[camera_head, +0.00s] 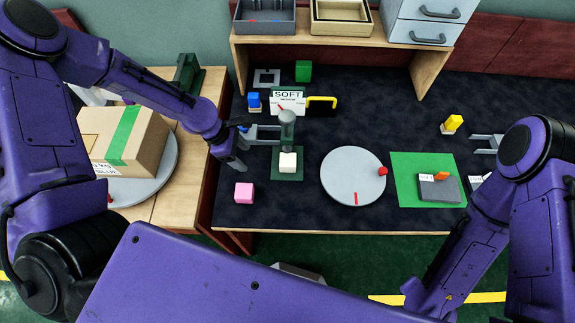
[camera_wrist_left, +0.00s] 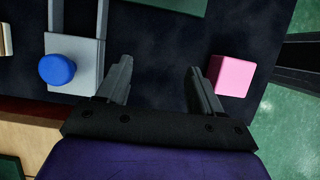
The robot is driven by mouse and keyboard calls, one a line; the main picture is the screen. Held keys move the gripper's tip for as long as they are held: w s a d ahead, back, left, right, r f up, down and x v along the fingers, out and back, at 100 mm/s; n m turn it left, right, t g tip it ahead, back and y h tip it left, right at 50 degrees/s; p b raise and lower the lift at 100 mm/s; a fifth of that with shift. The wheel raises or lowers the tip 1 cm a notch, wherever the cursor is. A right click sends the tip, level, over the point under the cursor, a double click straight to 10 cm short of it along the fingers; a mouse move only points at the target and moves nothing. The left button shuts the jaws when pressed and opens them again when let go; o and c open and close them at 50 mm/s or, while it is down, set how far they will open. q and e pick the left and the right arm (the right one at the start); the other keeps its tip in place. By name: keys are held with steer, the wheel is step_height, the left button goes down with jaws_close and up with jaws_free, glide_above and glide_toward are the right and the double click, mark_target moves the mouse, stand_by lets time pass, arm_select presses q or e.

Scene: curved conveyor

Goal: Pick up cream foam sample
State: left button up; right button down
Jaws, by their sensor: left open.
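I cannot make out the cream sample in that view. A pink cube (camera_head: 244,192) lies close by and shows just right of the fingers in the wrist view (camera_wrist_left: 232,75). My right gripper cannot be made out.
A grey two-pronged fixture (camera_head: 262,133) with a blue knob (camera_wrist_left: 57,70) lies beside the left gripper. A SOFT sign (camera_head: 287,96) stands behind the stand. A round grey disc (camera_head: 345,178) and a green mat (camera_head: 405,170) lie to the right. A box (camera_head: 140,125) is at left.

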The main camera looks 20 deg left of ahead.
mark_target(281, 159)
arm_select(q)
steer(key=w+d+p, duration=0.1)
steer(key=d, duration=0.2)
steer(key=w+d+p, duration=0.1)
steer(key=d, duration=0.3)
steer(key=w+d+p, duration=0.1)
steer(key=d, duration=0.2)
steer(key=shift+d+f, duration=0.15)
steer(key=shift+d, duration=0.15)
steer(key=shift+f, duration=0.3)
steer(key=c, duration=0.9)
